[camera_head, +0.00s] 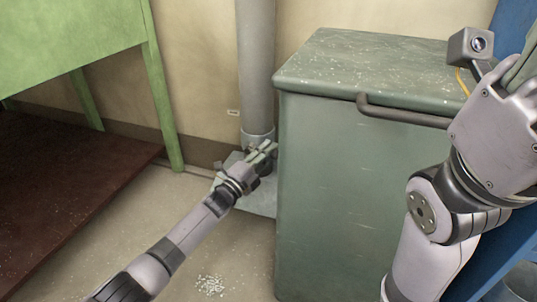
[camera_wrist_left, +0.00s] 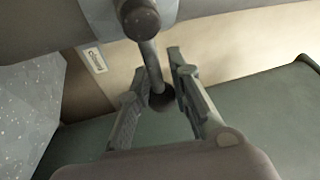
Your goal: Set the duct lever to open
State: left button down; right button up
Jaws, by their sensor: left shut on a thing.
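The grey vertical duct (camera_head: 256,65) runs down the wall, left of the green cabinet. My left gripper (camera_head: 265,151) is at its lower end, close to the cabinet's side. In the left wrist view, the duct lever (camera_wrist_left: 151,62) hangs from a round dark hub (camera_wrist_left: 140,17) and ends in a dark ball knob. The left fingers (camera_wrist_left: 160,88) are shut on the lever near its knob, one on each side. In the head view the gripper hides the lever. My right gripper (camera_head: 521,82) is at the right edge, partly cut off, away from the duct.
The green cabinet (camera_head: 350,190), with a dark bar handle (camera_head: 400,112), stands close right of the duct. A green table (camera_head: 70,35) stands at left. White bits (camera_head: 210,285) lie on the floor.

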pick_arm(q)
jog(key=r+n+t, duration=0.1)
jog(key=n, duration=0.1)
jog(key=r+n, duration=0.1)
jog(key=n, duration=0.1)
jog(key=shift+a+t, duration=0.2)
jog(key=shift+t, duration=0.2)
jog(key=shift+w+a+r+n+t+y+p, duration=0.1)
jog(key=shift+a+r+n+t+y+p, duration=0.2)
jog(key=shift+n, duration=0.4)
jog(key=shift+w+r+n+t+y+p, duration=0.1)
jog(key=shift+r+n+t+y, duration=0.25)
jog(key=shift+n, duration=0.35)
jog(key=c, duration=1.3)
grip_release()
jog(key=shift+f, duration=0.1)
jog(key=shift+s+a, duration=0.1)
jog(key=v, duration=1.2)
jog(key=shift+c, duration=0.3)
